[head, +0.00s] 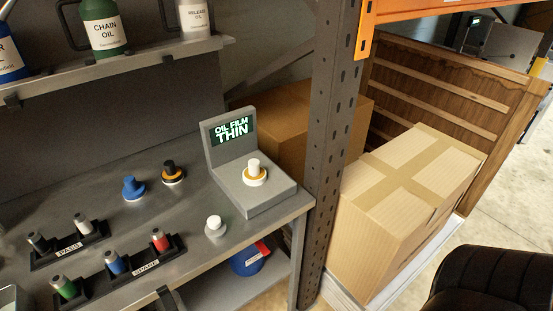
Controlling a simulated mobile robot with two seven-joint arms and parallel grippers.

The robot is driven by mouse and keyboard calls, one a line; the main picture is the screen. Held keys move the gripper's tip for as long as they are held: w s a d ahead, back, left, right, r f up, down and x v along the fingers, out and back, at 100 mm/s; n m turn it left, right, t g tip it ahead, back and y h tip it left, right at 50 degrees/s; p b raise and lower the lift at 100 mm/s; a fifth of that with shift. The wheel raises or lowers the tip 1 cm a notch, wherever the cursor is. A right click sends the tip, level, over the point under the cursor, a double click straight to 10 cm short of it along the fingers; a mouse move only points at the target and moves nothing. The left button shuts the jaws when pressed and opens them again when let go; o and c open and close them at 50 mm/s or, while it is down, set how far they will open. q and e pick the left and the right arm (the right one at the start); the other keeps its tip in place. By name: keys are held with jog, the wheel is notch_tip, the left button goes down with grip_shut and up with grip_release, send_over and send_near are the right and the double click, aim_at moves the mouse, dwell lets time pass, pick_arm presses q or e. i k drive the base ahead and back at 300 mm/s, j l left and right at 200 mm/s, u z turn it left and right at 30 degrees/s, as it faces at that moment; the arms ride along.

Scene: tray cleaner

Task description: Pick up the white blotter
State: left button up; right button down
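A small piece with a round white knob on a pale grey base (215,226) stands upright near the front edge of the grey metal bench (110,188). A second white-knobbed piece (254,173), with a yellow and white base, stands on a grey device (240,194) whose screen reads "OIL FILM THIN". Nothing marks which of the two is the white blotter. A blue-knobbed piece (133,188) and a black-knobbed piece with an orange ring (173,172) stand to the left. I recognise neither of my grippers in the head view.
Black racks labelled PASS (68,246) and SPARE (146,264) hold several small cylinders on the bench. A shelf (130,62) with oil containers hangs above. A steel upright (335,130) and cardboard box (400,195) bound the right side. A blue container (247,261) sits below.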

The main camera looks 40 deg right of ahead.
aim_at(255, 175)
jog(key=z, duration=1.05)
